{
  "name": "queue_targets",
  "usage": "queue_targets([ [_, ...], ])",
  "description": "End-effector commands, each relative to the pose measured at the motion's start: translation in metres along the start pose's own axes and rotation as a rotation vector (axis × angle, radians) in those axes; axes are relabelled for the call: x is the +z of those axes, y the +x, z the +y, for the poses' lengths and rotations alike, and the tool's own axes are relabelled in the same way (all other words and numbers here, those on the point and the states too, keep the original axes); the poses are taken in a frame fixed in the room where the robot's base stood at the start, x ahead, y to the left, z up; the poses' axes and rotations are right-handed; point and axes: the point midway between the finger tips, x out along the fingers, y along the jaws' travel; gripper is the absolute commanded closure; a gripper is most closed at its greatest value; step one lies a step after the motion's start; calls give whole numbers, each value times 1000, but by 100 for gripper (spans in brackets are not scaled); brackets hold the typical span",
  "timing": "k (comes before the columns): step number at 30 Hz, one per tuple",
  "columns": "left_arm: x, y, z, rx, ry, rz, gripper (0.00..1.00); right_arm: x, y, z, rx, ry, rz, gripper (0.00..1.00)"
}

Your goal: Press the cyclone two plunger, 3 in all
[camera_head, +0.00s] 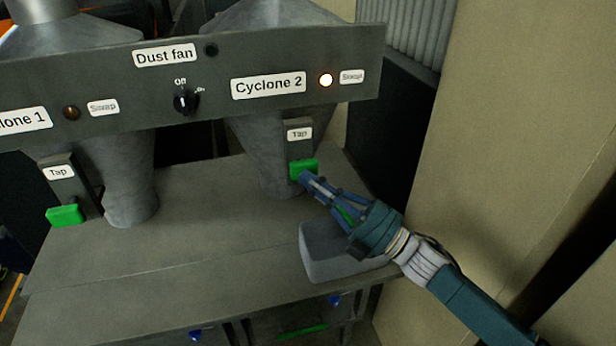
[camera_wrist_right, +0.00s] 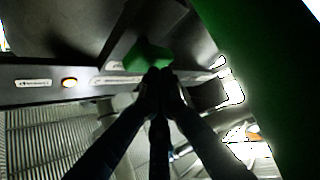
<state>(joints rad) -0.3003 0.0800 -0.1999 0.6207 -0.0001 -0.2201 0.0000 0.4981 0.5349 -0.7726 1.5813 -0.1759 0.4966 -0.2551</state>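The Cyclone 2 plunger is a green block (camera_head: 303,168) below the "Tap" label on the right cone (camera_head: 262,150) in the head view. It also shows as a green block (camera_wrist_right: 148,56) in the right wrist view, just past the fingertips. My right gripper (camera_head: 305,178) has its fingertips together at the lower edge of this plunger. In the wrist view the fingers (camera_wrist_right: 160,76) meet at the tips with nothing seen between them. Whether they touch the plunger or stop just short is hard to tell. The Cyclone 2 lamp (camera_head: 326,80) is lit. My left gripper is not in view.
A second green plunger (camera_head: 65,215) sits on the Cyclone 1 cone at the left. The grey panel (camera_head: 220,102) with a dial (camera_head: 186,101) spans above. A grey block (camera_head: 330,255) stands under my right wrist. The bench top (camera_head: 190,255) between the cones is bare.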

Motion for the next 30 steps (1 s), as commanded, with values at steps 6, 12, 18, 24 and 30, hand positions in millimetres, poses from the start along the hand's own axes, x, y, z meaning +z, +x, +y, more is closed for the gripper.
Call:
queue_targets([
  [6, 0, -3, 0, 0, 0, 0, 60, -3, -5, -1, -2, 1, -5, 100],
  [12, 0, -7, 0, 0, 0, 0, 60, -12, -13, -1, -2, 1, -4, 100],
  [18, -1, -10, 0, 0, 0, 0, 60, -19, -21, -1, -1, 1, -3, 100],
  [24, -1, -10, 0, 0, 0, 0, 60, -21, -23, -2, -1, 0, -2, 100],
  [30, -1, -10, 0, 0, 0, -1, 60, -22, -23, -1, -1, 0, -1, 100],
])
